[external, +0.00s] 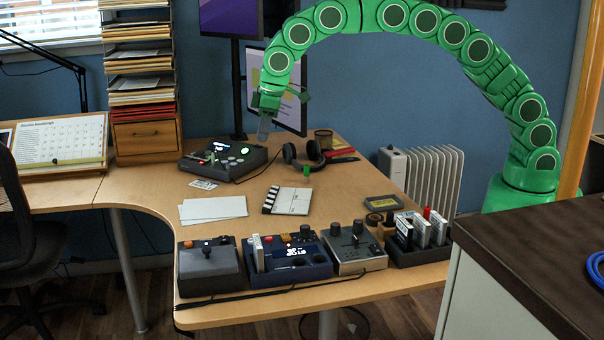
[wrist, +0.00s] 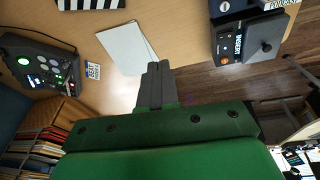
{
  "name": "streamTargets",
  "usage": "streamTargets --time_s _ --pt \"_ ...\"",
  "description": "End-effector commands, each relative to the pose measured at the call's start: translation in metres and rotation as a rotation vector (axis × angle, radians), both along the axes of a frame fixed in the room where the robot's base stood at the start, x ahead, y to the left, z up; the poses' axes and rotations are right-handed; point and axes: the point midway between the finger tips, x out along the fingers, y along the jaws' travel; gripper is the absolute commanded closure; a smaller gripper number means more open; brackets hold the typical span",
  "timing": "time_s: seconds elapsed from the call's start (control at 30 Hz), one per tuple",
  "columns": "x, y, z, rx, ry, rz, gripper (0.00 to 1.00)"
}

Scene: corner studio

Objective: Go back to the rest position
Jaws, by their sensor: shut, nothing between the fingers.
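My green arm arches from its base at the right over the desk (external: 270,215) in the external view. My gripper (external: 264,128) hangs at the arm's left end, pointing down, above the back of the desk near the dark control console. In the wrist view my gripper (wrist: 156,68) has its grey fingers together with nothing between them. It hangs above the desk, apart from everything there.
The console (external: 225,160), headphones (external: 303,156), white sheets (external: 212,209) and a clapperboard (external: 288,200) lie on the desk. Several control boxes (external: 295,261) line its front edge. A paper shelf (external: 143,138) stands left, monitors (external: 276,92) behind. A dark-topped cabinet (external: 530,250) is at right.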

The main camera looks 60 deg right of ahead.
Motion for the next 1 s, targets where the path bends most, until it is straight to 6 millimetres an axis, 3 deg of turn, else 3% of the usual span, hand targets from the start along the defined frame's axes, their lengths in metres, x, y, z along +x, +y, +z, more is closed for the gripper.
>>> streamTargets --time_s 0.1,0.57,1.0 --pt "-0.006 -0.037 0.016 -0.015 0.011 -0.042 1.0" --pt "-0.052 -0.164 0.061 -0.053 0.066 -0.191 1.0" --pt "-0.128 -0.269 0.089 -0.07 0.131 -0.322 1.0"
